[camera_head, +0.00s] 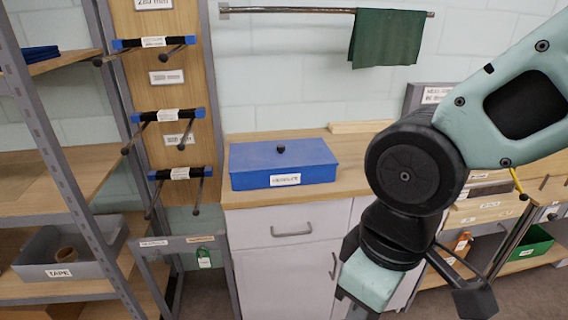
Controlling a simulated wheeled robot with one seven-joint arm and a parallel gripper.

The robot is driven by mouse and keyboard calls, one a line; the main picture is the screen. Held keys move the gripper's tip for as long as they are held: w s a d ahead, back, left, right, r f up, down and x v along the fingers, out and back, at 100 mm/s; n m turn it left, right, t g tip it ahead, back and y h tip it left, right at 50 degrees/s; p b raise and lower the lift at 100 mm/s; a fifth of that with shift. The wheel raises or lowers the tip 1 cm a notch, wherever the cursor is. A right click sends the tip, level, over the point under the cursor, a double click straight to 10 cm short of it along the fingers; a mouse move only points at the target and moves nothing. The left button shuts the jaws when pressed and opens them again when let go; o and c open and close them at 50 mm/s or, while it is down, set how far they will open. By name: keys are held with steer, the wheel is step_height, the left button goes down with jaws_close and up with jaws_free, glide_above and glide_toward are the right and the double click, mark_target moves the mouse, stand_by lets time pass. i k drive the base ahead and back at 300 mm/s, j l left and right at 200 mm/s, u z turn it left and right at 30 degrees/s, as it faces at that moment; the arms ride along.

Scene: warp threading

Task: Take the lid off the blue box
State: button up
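The blue box (250,180) stands on the wooden top of a white cabinet, left of my arm. Its flat blue lid (300,155) is on it, with a small dark knob (281,149) in the middle. A white label is on the front. My gripper (409,297) hangs low at the right, in front of the cabinet and apart from the box. Its dark fingers are spread wide, and I see nothing held between them.
The wooden counter (240,203) is clear around the box, with a wooden strip (360,127) behind. A green cloth (386,38) hangs on a wall rail above. A grey-framed shelf (50,130) and a board with blue-ended holders (155,42) stand left.

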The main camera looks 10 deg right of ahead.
mark_target(271, 155)
steer(key=i+l+u, duration=0.25)
steer(key=i+l, duration=0.15)
steer(key=i+l+u, duration=0.3)
steer(key=i+l, duration=0.2)
steer(key=i, duration=0.1)
